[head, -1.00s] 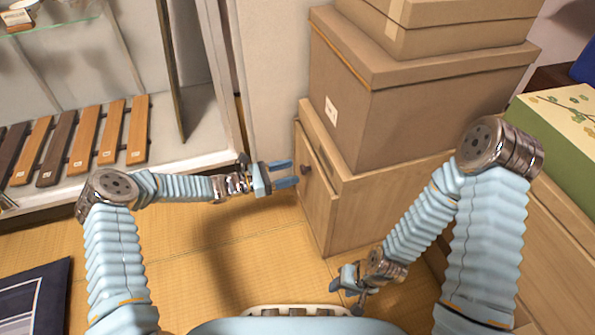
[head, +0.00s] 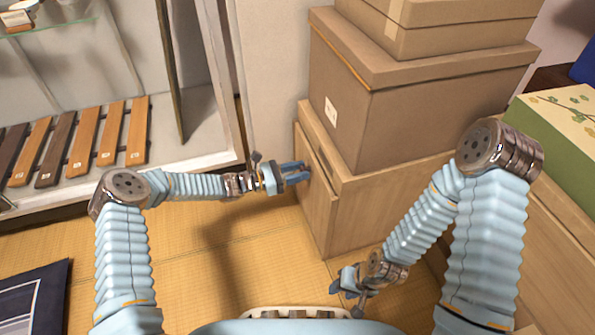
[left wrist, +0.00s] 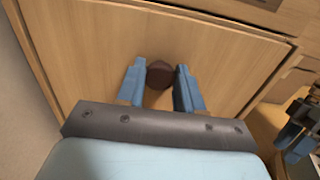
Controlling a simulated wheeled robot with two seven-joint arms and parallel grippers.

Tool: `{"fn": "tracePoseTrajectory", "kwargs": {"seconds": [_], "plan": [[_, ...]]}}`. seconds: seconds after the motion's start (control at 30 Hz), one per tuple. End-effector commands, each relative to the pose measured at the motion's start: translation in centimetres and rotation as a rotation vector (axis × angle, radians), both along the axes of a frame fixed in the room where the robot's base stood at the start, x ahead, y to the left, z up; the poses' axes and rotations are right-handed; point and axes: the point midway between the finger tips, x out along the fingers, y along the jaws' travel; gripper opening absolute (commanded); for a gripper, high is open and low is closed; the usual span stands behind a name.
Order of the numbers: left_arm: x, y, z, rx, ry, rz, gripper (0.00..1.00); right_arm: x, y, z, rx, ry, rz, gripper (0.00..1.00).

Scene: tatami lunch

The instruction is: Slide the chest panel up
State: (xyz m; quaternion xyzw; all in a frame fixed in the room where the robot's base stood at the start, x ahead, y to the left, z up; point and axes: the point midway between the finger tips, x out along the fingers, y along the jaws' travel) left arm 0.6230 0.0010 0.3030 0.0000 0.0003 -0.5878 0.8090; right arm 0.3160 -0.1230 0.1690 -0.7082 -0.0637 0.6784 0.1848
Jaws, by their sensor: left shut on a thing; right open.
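The chest panel (head: 318,207) is a light wood board on the front of a low wooden chest (head: 385,195). It also fills much of the left wrist view (left wrist: 220,55). A dark brown round knob (left wrist: 159,73) sits on the panel. My left gripper (head: 304,172) is at the panel's upper part, its blue fingers on either side of the knob and shut on it. The knob is hidden by the fingers in the head view. My right gripper (head: 345,292) is open and empty, low over the floor in front of the chest.
Cardboard boxes (head: 420,105) are stacked on the chest. A shelf cabinet with a wooden xylophone-like row of bars (head: 88,140) stands at the left. A dark cushion (head: 35,297) lies at lower left. A green box (head: 570,125) is at the right. Tatami floor (head: 235,270) is clear between.

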Motion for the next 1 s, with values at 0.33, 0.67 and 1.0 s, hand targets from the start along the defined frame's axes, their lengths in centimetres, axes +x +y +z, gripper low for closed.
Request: {"fn": "tracePoseTrajectory", "kwargs": {"seconds": [0.33,0.67,1.0], "plan": [[0.0,0.0,1.4,-0.001,-0.001,0.0,0.0,0.0,0.0,0.9,0.0,0.002,0.001,0.43],[0.0,0.0,10.1,-0.003,-0.005,-0.001,0.0,0.1,-0.4,6.1,-0.01,-0.007,-0.005,0.43],[0.0,0.0,20.7,-0.004,-0.005,-0.001,0.0,-0.2,0.3,11.8,-0.003,-0.003,0.007,0.43]]}}
